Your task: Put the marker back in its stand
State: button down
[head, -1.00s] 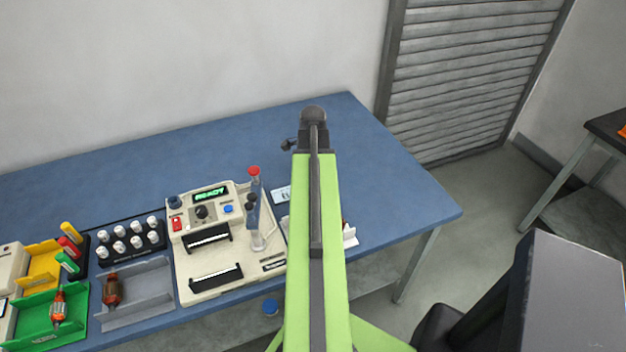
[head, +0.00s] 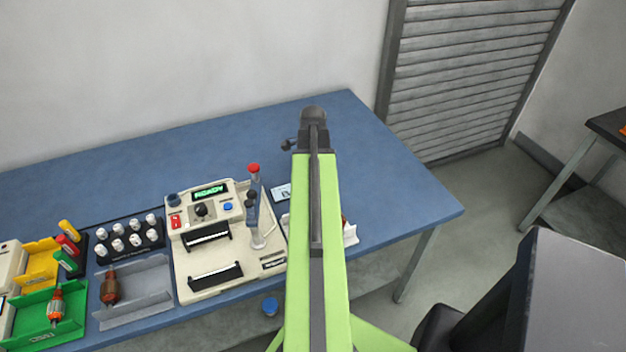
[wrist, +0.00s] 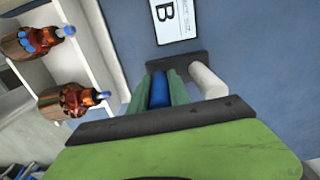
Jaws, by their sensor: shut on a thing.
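My gripper (wrist: 168,90) is shut on a blue marker (wrist: 159,92), whose blue shows between the two green fingers in the wrist view. A pale cylinder (wrist: 208,79) lies just right of the fingers; I cannot tell whether it belongs to the marker. In the head view my arm hides the marker and fingers. The dark marker stand (head: 83,250) is at the far left of the bench, with yellow (head: 69,227), red (head: 68,244) and green (head: 67,261) markers in it. The gripper is well to the right of the stand.
Between them stand a beige machine (head: 222,283) with an upright red-topped lever (head: 253,169), a rack of white-capped pieces (head: 120,243) and a grey tray (head: 150,290). A white tray (wrist: 100,65) with two armatures and a "B" card (wrist: 172,20) are near the gripper. The rear bench is clear.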

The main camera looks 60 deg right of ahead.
jog(key=shift+f+b, duration=0.45)
jog(key=shift+f, duration=0.05)
jog(key=c, duration=1.1)
grip_release()
jog(key=shift+c, duration=0.2)
jog(key=shift+r, duration=0.1)
notch_tip(320, 180, up, 17)
jog(key=p, duration=1.7)
jog(key=shift+r, duration=0.15)
